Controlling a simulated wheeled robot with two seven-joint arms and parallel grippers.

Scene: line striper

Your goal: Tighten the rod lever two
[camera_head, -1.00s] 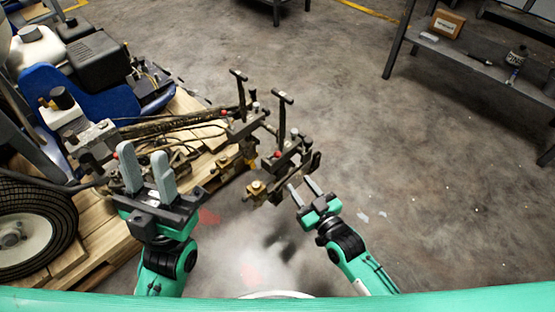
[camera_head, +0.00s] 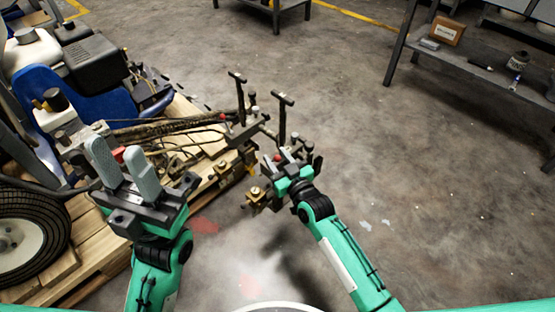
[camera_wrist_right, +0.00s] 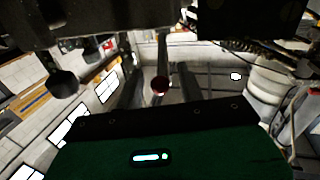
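The line striper carries two upright T-handled rods, a left one (camera_head: 238,95) and a right one (camera_head: 283,115), on dark brackets. My left gripper (camera_head: 119,153) is open and empty, raised beside the machine.
The striper's frame and wheel (camera_head: 32,232) rest at left on a wooden pallet (camera_head: 90,242). Brass-coloured fittings (camera_head: 255,195) hang below the right bracket. A metal shelf (camera_head: 470,70) with a box stands at the upper right. The floor between is clear.

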